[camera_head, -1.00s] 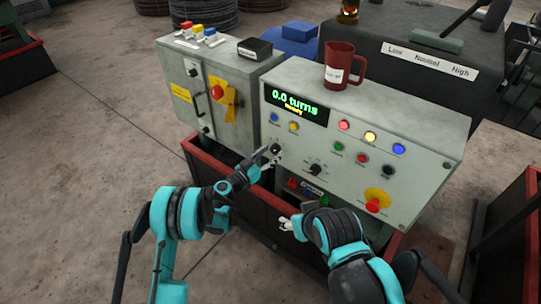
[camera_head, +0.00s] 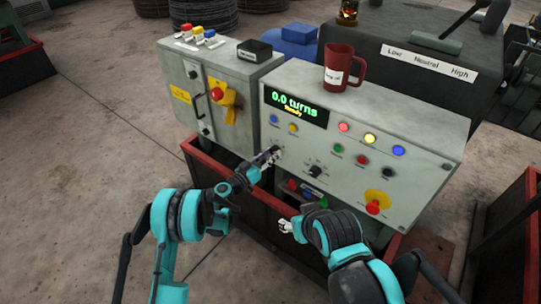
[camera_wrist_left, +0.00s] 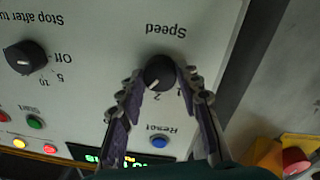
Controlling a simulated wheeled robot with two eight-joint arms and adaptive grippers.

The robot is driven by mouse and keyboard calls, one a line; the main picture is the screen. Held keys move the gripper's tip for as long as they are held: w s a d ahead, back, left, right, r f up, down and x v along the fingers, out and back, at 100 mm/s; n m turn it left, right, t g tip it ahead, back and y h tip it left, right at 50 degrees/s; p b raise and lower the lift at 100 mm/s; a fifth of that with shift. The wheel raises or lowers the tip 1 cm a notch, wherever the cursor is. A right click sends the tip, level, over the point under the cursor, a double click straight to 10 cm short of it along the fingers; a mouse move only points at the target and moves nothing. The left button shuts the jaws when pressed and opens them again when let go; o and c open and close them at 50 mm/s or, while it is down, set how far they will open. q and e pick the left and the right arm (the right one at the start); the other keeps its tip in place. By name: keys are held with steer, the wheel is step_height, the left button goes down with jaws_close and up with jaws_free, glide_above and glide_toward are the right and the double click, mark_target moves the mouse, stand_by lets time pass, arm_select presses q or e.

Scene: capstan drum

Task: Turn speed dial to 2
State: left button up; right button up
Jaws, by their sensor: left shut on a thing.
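The black speed dial (camera_wrist_left: 160,73) shows in the left wrist view, upside down, on the grey control panel (camera_head: 408,184). Its white pointer mark is on the side facing the printed numbers 1 and 2, roughly toward the 2. My left gripper (camera_wrist_left: 161,78) has one finger on each side of the dial and is shut on it. In the head view my left gripper (camera_head: 269,157) is at the lower left of the panel and largely hides the dial. My right gripper (camera_head: 286,226) hangs low in front of the panel, away from it; its finger opening is unclear.
The stop-after-turns dial (camera_head: 316,171) is right of the speed dial. The green display (camera_head: 295,103) reads 0.0 turns, Ready. A red mug (camera_head: 338,66) stands on the panel top. A red emergency button (camera_head: 373,207) is at lower right. A red-rimmed frame runs below.

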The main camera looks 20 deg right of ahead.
arm_select(q)
steer(key=n, duration=0.4)
steer(key=shift+n, duration=1.7)
steer(key=o, duration=1.2)
steer(key=shift+c, duration=0.2)
steer(key=v, duration=0.7)
steer(key=shift+s+a+f, duration=0.15)
steer(key=shift+s+a, duration=0.05)
